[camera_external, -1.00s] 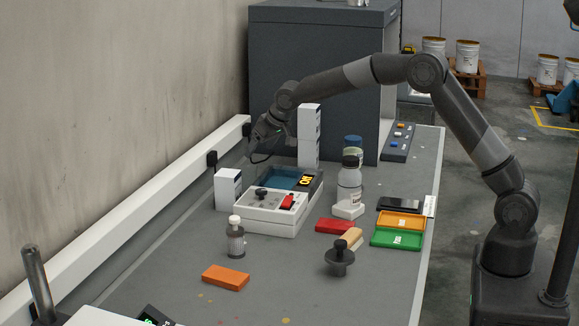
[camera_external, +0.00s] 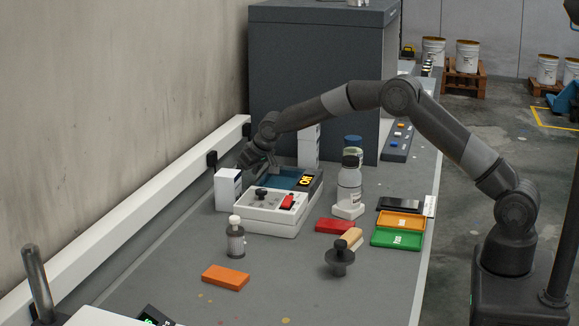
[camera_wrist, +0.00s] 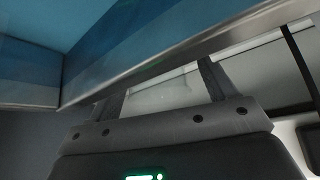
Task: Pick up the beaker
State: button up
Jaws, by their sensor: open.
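I cannot make out the beaker for certain in either view. My gripper (camera_external: 257,163) is low behind the white-and-grey bench unit, between the white box on the left and the blue basin. In the wrist view my two fingers (camera_wrist: 162,90) stand apart, so the gripper is open. A pale, faintly see-through patch shows between them; I cannot tell whether it is the beaker. A blue surface with a metal edge (camera_wrist: 160,70) lies close beyond the fingers.
The bench unit (camera_external: 262,214) has a dark knob and a blue basin (camera_external: 284,178). A white box (camera_external: 228,190) stands left of my gripper. The wall rail (camera_external: 130,220) runs along the left.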

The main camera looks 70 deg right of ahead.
jog(key=shift+w+d+f, duration=0.1)
jog(key=shift+w+f, duration=0.1)
jog(key=shift+f, duration=0.2)
jog(key=shift+c, duration=0.6)
jog(key=c, duration=0.9)
